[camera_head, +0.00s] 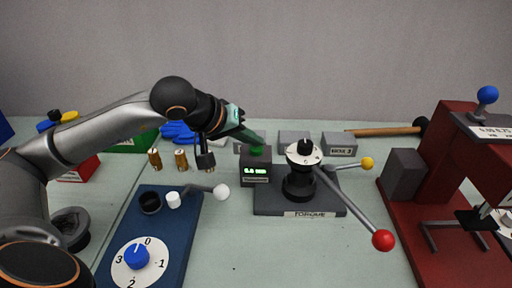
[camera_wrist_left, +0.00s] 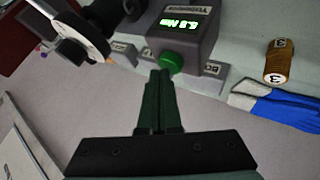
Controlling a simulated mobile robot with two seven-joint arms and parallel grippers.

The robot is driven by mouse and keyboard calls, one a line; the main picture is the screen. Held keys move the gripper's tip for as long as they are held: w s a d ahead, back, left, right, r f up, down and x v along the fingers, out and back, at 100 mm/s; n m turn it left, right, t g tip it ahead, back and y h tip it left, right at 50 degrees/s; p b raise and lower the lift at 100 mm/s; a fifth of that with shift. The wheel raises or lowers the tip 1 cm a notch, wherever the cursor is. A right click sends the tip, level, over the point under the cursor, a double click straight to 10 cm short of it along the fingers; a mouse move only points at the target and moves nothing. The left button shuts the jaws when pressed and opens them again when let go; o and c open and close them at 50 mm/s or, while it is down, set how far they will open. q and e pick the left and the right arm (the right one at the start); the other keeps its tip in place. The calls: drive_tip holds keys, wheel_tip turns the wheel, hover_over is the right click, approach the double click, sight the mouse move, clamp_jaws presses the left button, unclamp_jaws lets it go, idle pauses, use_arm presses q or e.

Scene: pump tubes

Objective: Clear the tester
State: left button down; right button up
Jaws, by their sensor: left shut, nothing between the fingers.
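The tester stands mid-table in the head view, a dark base labelled TORQUE (camera_head: 330,204) with a black post and white dial (camera_head: 304,153). Its grey display box (camera_head: 256,180) has lit green digits and a green button (camera_head: 257,150) on top. The display (camera_wrist_left: 182,22) and the round green button (camera_wrist_left: 171,62) also show in the left wrist view. My left gripper (camera_head: 259,141) is shut and empty, its fingertips at the green button. In the wrist view the fingertips (camera_wrist_left: 162,73) are right beside the button; I cannot tell whether they touch. My right gripper is out of view.
A lever with a red ball (camera_head: 383,240) reaches front right. A blue panel (camera_head: 172,225) with a knob lies left. Several small cylinders (camera_head: 181,160) stand behind it. Grey boxes (camera_head: 340,145) and a hammer (camera_head: 385,131) lie behind the tester. A red press (camera_head: 425,190) stands right.

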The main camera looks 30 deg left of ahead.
sight(253, 150)
use_arm(q)
drive_tip(key=shift+f+b, duration=0.4)
drive_tip(key=shift+f, duration=0.05)
drive_tip(key=shift+r, duration=0.1)
idle(0.4)
drive_tip(key=shift+r+p, duration=0.8)
drive_tip(key=shift+r, duration=0.2)
drive_tip(key=shift+r, duration=0.1)
wheel_tip(253, 150, up, 5)
drive_tip(key=p, duration=0.4)
idle(0.6)
